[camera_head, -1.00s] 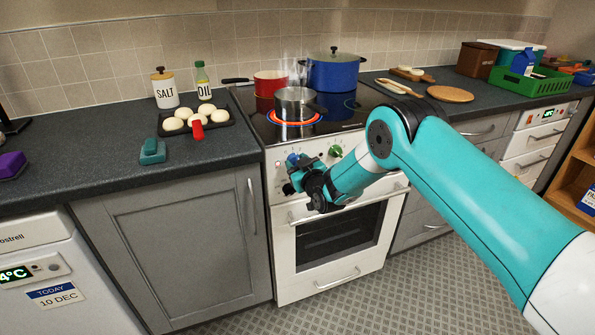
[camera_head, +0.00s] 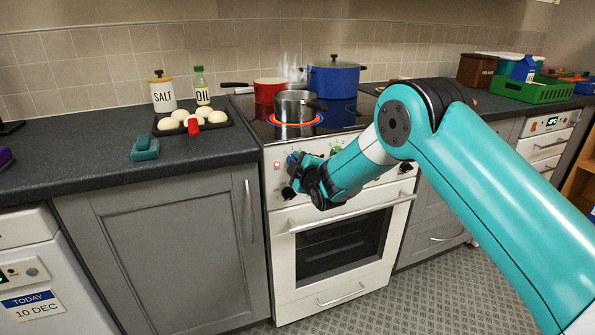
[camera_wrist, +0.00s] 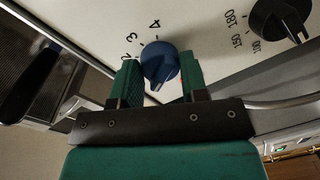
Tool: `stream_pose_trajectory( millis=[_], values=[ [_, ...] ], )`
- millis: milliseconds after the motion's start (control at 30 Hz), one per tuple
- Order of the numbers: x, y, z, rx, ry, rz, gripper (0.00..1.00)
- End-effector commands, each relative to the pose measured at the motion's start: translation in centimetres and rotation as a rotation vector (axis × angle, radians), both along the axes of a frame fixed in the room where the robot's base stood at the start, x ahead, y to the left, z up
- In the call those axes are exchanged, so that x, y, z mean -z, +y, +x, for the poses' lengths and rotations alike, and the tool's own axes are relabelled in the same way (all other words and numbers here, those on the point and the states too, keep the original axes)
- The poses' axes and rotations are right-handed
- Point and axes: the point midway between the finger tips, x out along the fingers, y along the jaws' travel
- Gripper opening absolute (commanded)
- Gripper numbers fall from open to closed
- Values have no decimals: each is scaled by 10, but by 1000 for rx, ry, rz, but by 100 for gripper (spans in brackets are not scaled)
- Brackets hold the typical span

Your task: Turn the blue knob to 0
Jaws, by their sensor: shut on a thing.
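The blue knob (camera_wrist: 160,62) is on the cooker's pale front panel, between the two green fingers of my gripper (camera_wrist: 161,80) in the wrist view. My gripper is shut on the knob, one finger on each side. Printed numbers 4 and 3 show beside the knob, and another mark is partly hidden by the left finger. A small light mark shows on the knob's lower edge; I cannot tell its exact setting. In the head view my gripper (camera_head: 298,172) is at the left end of the cooker panel and mostly hides the knob.
A black temperature dial (camera_wrist: 280,20) sits close by on the panel. The oven door handle (camera_head: 345,214) runs below my gripper. A steel pot (camera_head: 295,107) stands on a glowing hob ring, with a red pan (camera_head: 270,90) and blue pot (camera_head: 334,78) behind.

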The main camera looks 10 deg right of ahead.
Motion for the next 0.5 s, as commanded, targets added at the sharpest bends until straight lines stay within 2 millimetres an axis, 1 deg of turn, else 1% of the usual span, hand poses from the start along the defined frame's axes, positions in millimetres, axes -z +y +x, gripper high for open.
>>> stream_pose_trajectory(
  millis=[33,200,500],
  values=[
    [2,0,0,1,-7,-28,17],
    [1,0,0,0,-28,-103,17],
    [0,0,0,1,-43,-162,17]
  ],
)
